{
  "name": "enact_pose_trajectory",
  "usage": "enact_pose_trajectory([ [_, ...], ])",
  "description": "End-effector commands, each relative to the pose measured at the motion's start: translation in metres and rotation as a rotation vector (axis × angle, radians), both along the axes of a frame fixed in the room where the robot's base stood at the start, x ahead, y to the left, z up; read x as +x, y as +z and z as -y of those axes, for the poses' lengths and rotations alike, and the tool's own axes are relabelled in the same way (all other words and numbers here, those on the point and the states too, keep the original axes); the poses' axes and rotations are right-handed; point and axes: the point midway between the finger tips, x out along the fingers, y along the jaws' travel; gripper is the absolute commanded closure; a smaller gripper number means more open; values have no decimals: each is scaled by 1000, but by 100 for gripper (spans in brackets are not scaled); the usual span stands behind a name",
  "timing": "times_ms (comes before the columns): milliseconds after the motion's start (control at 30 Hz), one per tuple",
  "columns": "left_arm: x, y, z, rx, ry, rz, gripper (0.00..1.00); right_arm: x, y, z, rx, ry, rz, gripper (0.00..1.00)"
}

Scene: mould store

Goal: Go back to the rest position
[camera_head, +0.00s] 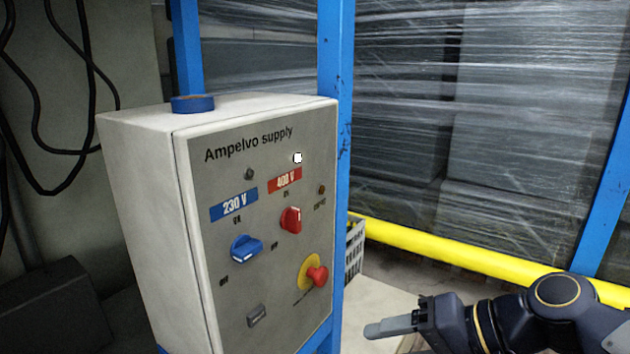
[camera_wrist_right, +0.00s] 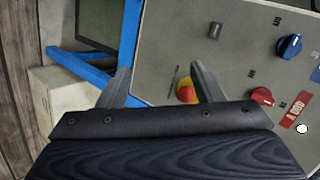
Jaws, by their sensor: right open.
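My right gripper (camera_head: 392,327) is at the lower right in the head view, to the right of the grey supply cabinet (camera_head: 140,200) and apart from it. In the right wrist view my right gripper (camera_wrist_right: 160,85) has its two fingers spread with nothing held between them. Beyond the fingers is the cabinet's front panel (camera_wrist_right: 220,60), with a red emergency button on a yellow plate (camera_wrist_right: 187,91) close to the right-hand finger in the picture. My left gripper is in neither view.
The panel carries a blue knob (camera_head: 246,248), a red knob (camera_head: 291,219) and the red emergency button (camera_head: 317,276). A blue tape roll (camera_head: 192,103) lies on the cabinet. A yellow rail (camera_head: 450,251) and blue posts (camera_head: 335,80) stand before wrapped stacks (camera_head: 520,120). A grey crate (camera_head: 354,250) stands behind.

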Motion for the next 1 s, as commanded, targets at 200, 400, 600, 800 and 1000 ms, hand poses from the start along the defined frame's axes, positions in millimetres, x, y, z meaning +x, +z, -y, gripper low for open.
enact_pose_trajectory([
  [200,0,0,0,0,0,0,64,-68,-71,46,-318,-68,45,40],
  [400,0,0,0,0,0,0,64,-108,-119,75,-512,-99,90,40],
  [600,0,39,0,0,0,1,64,-118,-95,84,-572,-105,104,40],
  [800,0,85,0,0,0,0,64,-117,-48,84,-571,-104,104,40],
  [1000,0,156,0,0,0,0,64,-117,23,84,-570,-103,103,40],
])
